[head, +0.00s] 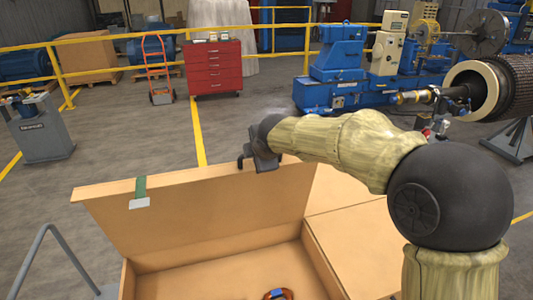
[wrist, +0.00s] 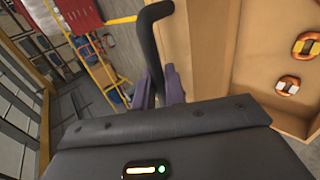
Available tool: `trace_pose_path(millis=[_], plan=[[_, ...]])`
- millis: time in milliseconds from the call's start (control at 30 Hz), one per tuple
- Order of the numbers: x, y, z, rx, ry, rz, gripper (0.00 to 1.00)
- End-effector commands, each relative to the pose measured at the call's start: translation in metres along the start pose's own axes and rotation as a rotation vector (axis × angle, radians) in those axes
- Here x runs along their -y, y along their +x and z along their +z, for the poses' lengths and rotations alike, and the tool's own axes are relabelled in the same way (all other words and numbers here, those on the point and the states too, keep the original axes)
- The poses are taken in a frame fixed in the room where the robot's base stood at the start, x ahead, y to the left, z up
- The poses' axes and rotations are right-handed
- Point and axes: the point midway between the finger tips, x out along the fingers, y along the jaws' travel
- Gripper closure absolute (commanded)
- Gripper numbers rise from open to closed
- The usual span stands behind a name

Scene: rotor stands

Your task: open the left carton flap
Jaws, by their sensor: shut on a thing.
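The open carton (head: 325,262) stands in front of me. Its long tan flap (head: 205,215) is raised and leans back from the opening, with a green strap (head: 140,187) and pale tag near its left end. My gripper (head: 247,162) is at the flap's top edge, near its right end. In the wrist view its purple fingers (wrist: 159,88) are shut on a black bent bar (wrist: 149,45), beside the tan flap (wrist: 203,45). I cannot tell whether the bar is fixed to the flap. A second flap or panel (head: 355,235) lies at the right.
Orange banded rings lie in the carton, one showing in the head view (head: 278,294) and two in the wrist view, including this one (wrist: 288,84). A grey rail (head: 62,250) stands left. A red tool chest (head: 212,68) and yellow railing are behind, with open floor between.

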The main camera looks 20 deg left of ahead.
Motion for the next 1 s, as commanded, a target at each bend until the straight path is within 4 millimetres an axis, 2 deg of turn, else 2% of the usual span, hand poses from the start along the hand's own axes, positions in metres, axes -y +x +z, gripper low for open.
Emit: trace_pose_path(millis=[567,600,667,1000], plan=[[-0.0007,-0.0007,-0.0035,0.003,0.002,-0.027,1.0],[-0.0006,-0.0007,-0.0035,0.004,0.002,-0.027,0.84],[-0.0006,-0.0007,-0.0037,0.003,0.002,-0.027,0.72],[-0.0007,-0.0039,-0.0065,0.0,0.0,-0.025,0.71]])
